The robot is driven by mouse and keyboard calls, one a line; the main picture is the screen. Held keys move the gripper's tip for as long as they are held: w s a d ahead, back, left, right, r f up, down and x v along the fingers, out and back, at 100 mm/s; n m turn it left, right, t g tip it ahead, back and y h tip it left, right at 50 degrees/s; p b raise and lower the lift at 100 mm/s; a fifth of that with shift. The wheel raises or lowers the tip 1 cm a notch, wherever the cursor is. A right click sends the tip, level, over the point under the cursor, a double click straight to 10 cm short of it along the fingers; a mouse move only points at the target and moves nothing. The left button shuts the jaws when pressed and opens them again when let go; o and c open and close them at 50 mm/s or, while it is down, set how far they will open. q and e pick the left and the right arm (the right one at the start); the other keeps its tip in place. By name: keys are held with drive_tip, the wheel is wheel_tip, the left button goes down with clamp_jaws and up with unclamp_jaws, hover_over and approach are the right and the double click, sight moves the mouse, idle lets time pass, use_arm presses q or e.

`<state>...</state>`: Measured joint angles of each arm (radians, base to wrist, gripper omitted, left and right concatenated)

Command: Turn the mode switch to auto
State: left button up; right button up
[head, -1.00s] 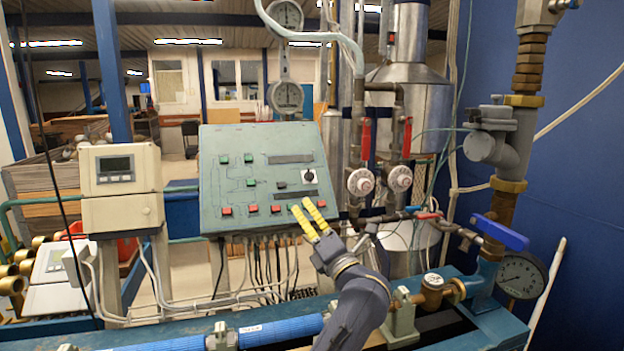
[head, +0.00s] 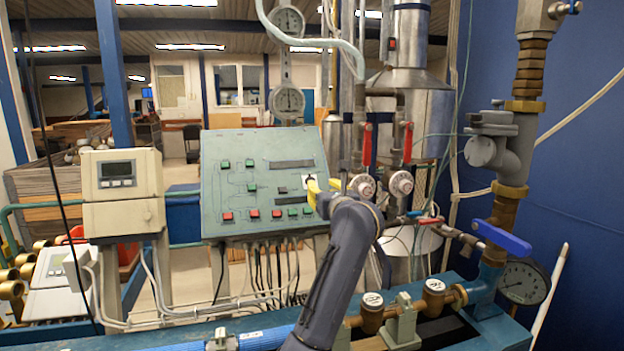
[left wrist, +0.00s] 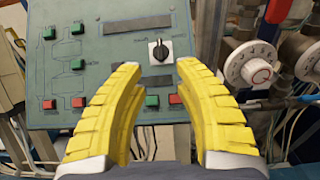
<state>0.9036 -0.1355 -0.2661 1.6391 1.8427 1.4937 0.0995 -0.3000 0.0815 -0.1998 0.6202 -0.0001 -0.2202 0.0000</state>
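The mode switch is a black knob on a white square plate (left wrist: 160,51), near the right edge of the sloped grey-green control panel (head: 235,150). The label text beside it is too small to read. In the head view the switch plate (head: 308,181) shows just behind the yellow fingers. My left gripper (head: 323,187) is in front of the panel's right side. In the left wrist view its two yellow fingers (left wrist: 159,66) are spread wide, with nothing between them. The knob appears between and just beyond the fingertips, apparently untouched. My right gripper is not in view.
Red and green push buttons (left wrist: 152,101) sit just below the switch. Round white dials (head: 400,183) and red-handled valves stand right of the panel. A blue pipe bench (head: 470,335) runs along the front. A beige meter box (head: 122,176) stands to the left.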

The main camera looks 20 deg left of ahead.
sight(311, 177)
use_arm(q)
drive_tip(key=x, duration=1.1)
drive_tip(key=shift+w+a, duration=0.15)
drive_tip(key=shift+a, duration=0.1)
drive_tip(key=shift+o, duration=0.2)
clamp_jaws()
